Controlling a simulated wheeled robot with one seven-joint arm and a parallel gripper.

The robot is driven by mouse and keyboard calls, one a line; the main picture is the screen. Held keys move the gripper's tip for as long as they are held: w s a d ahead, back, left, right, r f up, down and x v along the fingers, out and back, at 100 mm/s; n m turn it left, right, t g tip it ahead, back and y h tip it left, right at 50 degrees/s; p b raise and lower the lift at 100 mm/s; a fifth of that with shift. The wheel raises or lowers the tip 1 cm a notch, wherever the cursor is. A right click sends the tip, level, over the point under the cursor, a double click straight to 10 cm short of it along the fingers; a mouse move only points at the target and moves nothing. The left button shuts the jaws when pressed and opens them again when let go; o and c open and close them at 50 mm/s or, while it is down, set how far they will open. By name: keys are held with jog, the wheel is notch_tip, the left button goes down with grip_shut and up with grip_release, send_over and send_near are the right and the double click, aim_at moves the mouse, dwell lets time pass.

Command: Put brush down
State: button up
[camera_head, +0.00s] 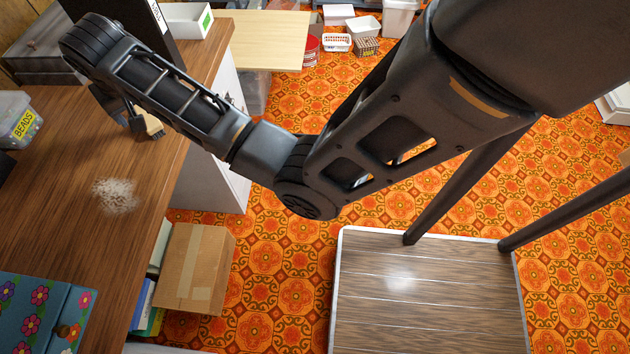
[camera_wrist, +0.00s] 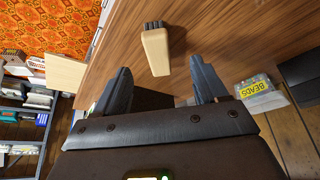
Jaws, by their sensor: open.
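The brush (camera_wrist: 156,50) has a pale wooden handle and dark bristles. It lies on the brown wooden desk top (camera_wrist: 215,35), just beyond my fingertips in the wrist view. In the head view the brush (camera_head: 152,124) shows near the desk's right edge, partly hidden by my arm. My gripper (camera_wrist: 160,84) is open, with its two fingers spread wide apart and nothing between them. In the head view my gripper (camera_head: 125,110) is over the desk beside the brush, mostly hidden behind my wrist.
A pale dust patch (camera_head: 116,195) lies on the desk. A clear tub labelled BEADS (camera_head: 18,120) stands at the left. A flowered box (camera_head: 40,310) sits at the near corner. A cardboard box (camera_head: 195,268) stands below the desk's right edge. The desk around the dust is clear.

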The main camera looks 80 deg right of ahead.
jog(key=s+a+f+n+t, duration=0.25)
jog(key=s+a+f, duration=0.35)
jog(key=s, duration=0.4)
jog(key=s+a+f+n+t, duration=0.2)
jog(key=s+a+f+t, duration=0.15)
jog(key=s+a, duration=0.55)
jog(key=s+a+r+n+t+y, duration=0.1)
jog(key=s+a+r+n+t, duration=0.1)
jog(key=s+r, duration=0.7)
jog(key=s+a+r+n+t+y, duration=0.1)
jog(key=s+a+r+t+y, duration=0.1)
jog(key=s+r, duration=0.7)
jog(key=s+a+t, duration=0.1)
jog(key=s, duration=0.3)
jog(key=shift+s+a+r+n, duration=0.3)
jog(key=shift+r+n, duration=0.05)
jog(key=shift+r, duration=0.05)
jog(key=shift+w, duration=0.1)
